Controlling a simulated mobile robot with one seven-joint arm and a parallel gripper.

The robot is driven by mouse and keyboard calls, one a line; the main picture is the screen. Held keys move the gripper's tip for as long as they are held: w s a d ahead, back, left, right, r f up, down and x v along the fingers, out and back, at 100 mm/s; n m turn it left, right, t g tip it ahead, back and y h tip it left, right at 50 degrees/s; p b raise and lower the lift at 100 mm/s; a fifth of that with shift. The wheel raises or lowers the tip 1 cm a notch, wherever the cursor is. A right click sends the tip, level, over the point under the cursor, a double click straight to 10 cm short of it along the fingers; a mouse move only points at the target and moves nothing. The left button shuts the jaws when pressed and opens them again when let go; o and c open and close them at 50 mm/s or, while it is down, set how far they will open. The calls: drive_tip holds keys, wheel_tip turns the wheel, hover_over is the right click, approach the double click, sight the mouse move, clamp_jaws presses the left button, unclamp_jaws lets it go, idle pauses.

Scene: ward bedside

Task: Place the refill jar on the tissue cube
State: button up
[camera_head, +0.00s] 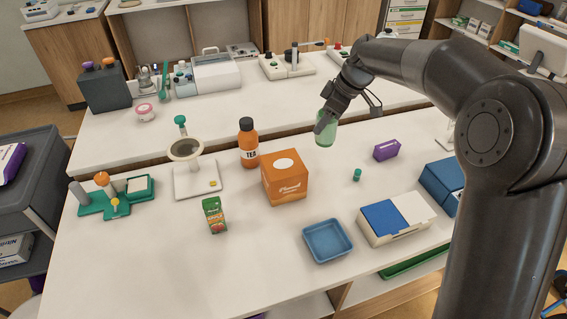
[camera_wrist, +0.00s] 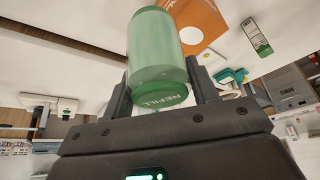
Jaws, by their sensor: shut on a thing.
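The refill jar is a translucent green cylinder (camera_head: 325,128) held above the table in the head view. In the wrist view the jar (camera_wrist: 155,55) fills the upper middle, with "REFILL" lettering on its end nearest the camera. My gripper (camera_head: 324,122) is shut on the jar; its two fingers (camera_wrist: 160,88) stand on either side of it. The tissue cube (camera_head: 285,180) is an orange box with a white oval on top, standing on the table to the left of and nearer than the jar. It also shows behind the jar in the wrist view (camera_wrist: 204,22).
A green juice carton (camera_head: 214,215), a blue tray (camera_head: 327,241), a purple box (camera_head: 386,150) and a small green bottle (camera_head: 357,175) stand around. The table's front left is clear.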

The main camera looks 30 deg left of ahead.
drive_tip(key=s+d+r+n+g, duration=0.2)
drive_tip(key=s+r+n, duration=0.2)
drive_tip(key=s+n, duration=0.1)
drive_tip(key=n, duration=0.1)
hover_over(281, 164)
wheel_tip(281, 164, down, 6)
drive_tip(key=shift+h, duration=0.4)
drive_tip(key=shift+a+f, duration=0.1)
drive_tip(key=shift+f, duration=2)
drive_tip(key=shift+f, duration=0.15)
drive_tip(key=o, duration=1.2)
drive_tip(key=shift+c, duration=0.2)
drive_tip(key=v, duration=1.2)
drive_tip(key=shift+w, duration=0.25)
